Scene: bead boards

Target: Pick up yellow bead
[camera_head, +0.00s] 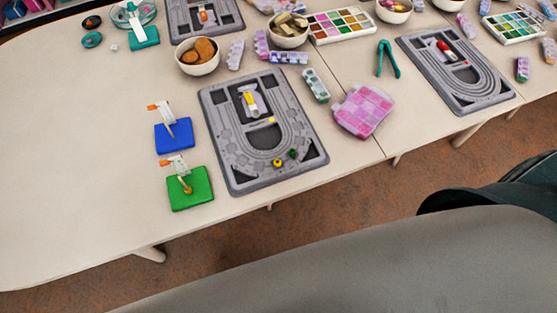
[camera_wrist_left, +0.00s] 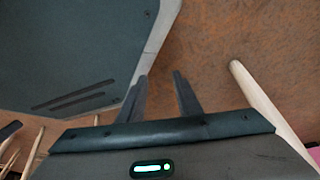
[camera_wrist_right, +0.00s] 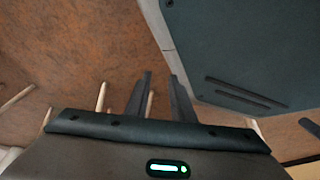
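A grey bead board (camera_head: 215,100) lies on the table in the head view. A small round yellow bead (camera_head: 278,163) sits near its front edge, beside a dark green bead (camera_head: 293,153). A smaller yellow piece (camera_head: 271,120) lies in the middle of the board, and a yellow-and-white item (camera_head: 250,98) lies further back. My left gripper (camera_wrist_left: 160,75) shows in the left wrist view, fingers apart and empty. My right gripper (camera_wrist_right: 160,75) shows in the right wrist view, fingers apart and empty. Neither gripper shows in the head view, and neither wrist view shows beads.
Left of the board stand a blue block (camera_head: 174,138) and a green block (camera_head: 190,192), each with an upright orange-tipped piece. A pink bead box (camera_head: 362,108) and teal tweezers (camera_head: 388,60) lie to the right. A grey chair-like surface (camera_head: 380,265) fills the foreground. The table's left side is clear.

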